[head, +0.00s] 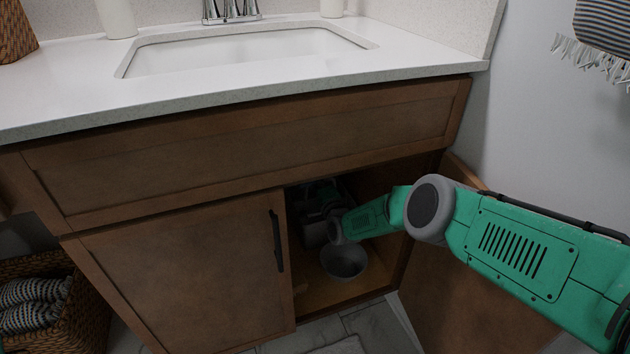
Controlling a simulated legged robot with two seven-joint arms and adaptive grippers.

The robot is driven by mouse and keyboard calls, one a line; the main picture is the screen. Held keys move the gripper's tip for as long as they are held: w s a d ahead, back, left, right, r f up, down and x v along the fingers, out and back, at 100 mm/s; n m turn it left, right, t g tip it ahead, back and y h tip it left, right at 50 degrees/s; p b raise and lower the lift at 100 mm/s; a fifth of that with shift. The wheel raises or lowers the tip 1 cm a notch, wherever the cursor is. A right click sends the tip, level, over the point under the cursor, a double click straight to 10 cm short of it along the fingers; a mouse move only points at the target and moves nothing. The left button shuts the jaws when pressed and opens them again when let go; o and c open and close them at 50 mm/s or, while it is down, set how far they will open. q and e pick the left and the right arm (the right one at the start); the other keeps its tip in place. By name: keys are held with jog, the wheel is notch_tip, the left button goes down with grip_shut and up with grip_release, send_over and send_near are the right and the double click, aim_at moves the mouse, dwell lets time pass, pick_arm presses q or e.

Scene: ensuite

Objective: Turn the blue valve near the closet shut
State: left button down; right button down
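My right arm comes in from the right and reaches through the open right side of the vanity cabinet (175,265). My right gripper (318,208) is a dark shape in the shadow inside the cabinet, under the sink. Its fingers are too dark and small to tell whether they are open or shut, or whether they touch anything. No blue valve can be made out; the cabinet's back is dark and partly hidden by my arm and gripper. My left gripper is not in view.
A grey bowl (345,263) is on the cabinet floor just below my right forearm. The right door (470,310) stands open below my arm; the left door (185,270) is shut. The countertop (420,65) overhangs the opening. A towel basket (75,310) is at lower left.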

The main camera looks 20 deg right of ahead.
jog(key=shift+s+d+f+m, duration=0.2)
jog(key=shift+f+m, duration=0.3)
jog(key=shift+m, duration=0.1)
jog(key=c, duration=1.5)
grip_release()
jog(key=shift+c, duration=0.2)
jog(key=shift+w, duration=0.1)
jog(key=shift+r, duration=0.15)
jog(key=s, duration=1.2)
jog(key=shift+d, duration=0.3)
